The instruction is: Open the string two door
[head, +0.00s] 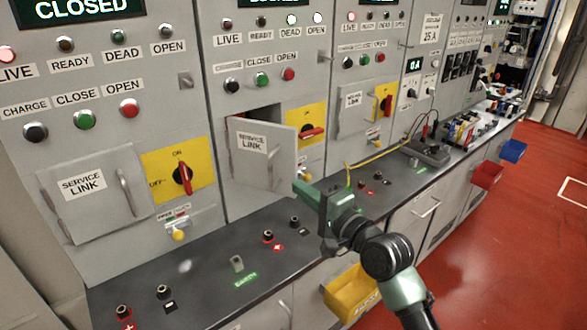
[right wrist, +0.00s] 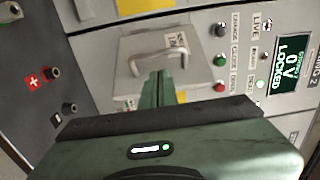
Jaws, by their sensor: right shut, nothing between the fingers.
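The string two door (head: 262,155) is the grey service link panel in the middle of the head view. It stands ajar, swung out from the cabinet, with a dark gap along its top. A metal handle (head: 272,172) is on its face. My right gripper (head: 308,190) is shut and empty, just right of the door's lower right corner; I cannot tell if it touches. The right wrist view shows the fingers (right wrist: 158,88) in front of the door (right wrist: 185,45) and its handle (right wrist: 158,52). My left gripper is not in view.
The string two display (right wrist: 291,65) reads 0 V, locked. A yellow plate with a red rotary switch (head: 313,132) is right of the door. The dark ledge (head: 200,275) below carries sockets, an earth post (head: 237,263) and a meter (head: 428,152). A yellow bin (head: 352,292) hangs under it.

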